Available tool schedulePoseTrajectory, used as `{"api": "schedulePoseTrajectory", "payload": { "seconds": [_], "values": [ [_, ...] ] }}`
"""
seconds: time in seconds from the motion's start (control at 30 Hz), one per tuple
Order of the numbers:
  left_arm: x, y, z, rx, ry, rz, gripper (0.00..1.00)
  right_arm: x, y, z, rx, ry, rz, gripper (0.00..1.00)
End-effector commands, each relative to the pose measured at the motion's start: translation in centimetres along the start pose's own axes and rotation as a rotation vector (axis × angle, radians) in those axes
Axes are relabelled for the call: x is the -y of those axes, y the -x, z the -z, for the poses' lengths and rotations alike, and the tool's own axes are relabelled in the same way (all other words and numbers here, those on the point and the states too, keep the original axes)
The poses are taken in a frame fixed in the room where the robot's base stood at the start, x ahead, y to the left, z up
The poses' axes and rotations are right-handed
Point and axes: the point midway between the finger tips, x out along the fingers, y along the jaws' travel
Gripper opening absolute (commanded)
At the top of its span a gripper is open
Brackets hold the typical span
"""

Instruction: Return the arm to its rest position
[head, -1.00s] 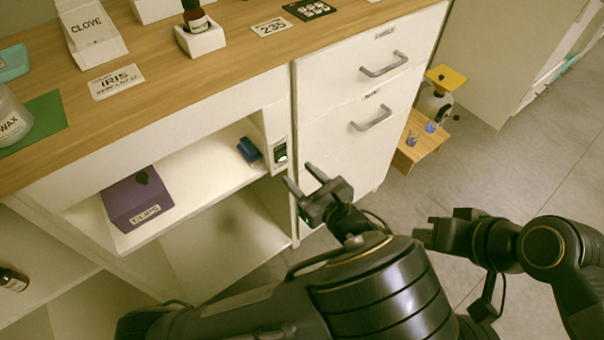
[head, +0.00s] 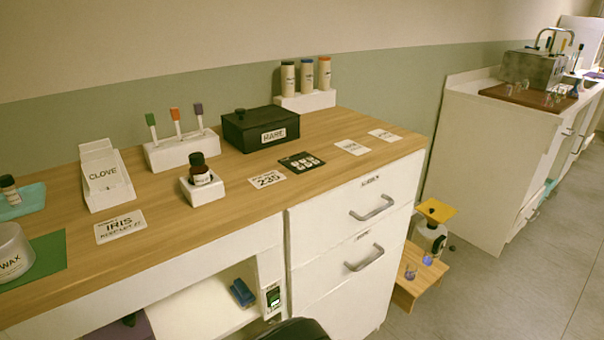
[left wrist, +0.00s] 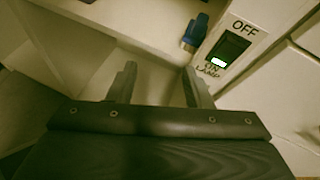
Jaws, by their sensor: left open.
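In the left wrist view my left gripper (left wrist: 158,88) is open and empty, with its two fingers apart. It is in front of the open shelf, below and left of the lamp switch (left wrist: 230,52), which is marked OFF above and ON LAMP below and has a lit green part. A blue object (left wrist: 194,32) lies on the shelf beyond the fingers. In the head view the switch (head: 273,298) is on the cabinet's edge and the blue object (head: 242,292) is on the shelf. Only a dark part of my arm shows at the bottom edge; neither gripper is in that view.
The wooden counter (head: 330,140) holds a black RARE box (head: 260,129), a brown bottle in a white holder (head: 200,178), a CLOVE stand (head: 104,180) and a WAX jar (head: 12,252). Drawer handles (head: 372,208) stick out. A small wooden stand (head: 418,282) is on the floor at right.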

Motion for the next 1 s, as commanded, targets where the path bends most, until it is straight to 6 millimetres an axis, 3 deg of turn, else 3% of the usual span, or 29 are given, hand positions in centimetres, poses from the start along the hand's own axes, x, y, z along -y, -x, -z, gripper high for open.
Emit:
{"api": "schedulePoseTrajectory", "payload": {
  "seconds": [0.1, 0.2, 0.5, 0.7, 1.0],
  "values": [
    [-4.2, -2.2, -1.7, -0.232, 0.231, -0.234, 0.45, 0.0, 0.0, 0.0, 0.0, 0.0, 0.0, 0.0],
    [-7.4, -2.9, -2.8, -0.399, 0.434, -0.413, 0.45, 0.0, 0.0, 0.0, 0.0, 0.0, 0.0, 0.0],
    [-14.4, -1.6, -6.7, -0.784, 1.109, -0.858, 0.45, 0.0, 0.0, 0.0, 0.0, 0.0, 0.0, 0.0],
    [-17.3, 0.3, -9.5, -0.94, 1.571, -1.042, 0.45, 0.0, 0.0, 0.0, 0.0, 0.0, 0.0, 0.0],
    [-19.2, 2.0, -12.0, -1.031, 2.028, -1.124, 0.45, 0.0, 0.0, 0.0, 0.0, 0.0, 0.0, 0.0]
  ]
}}
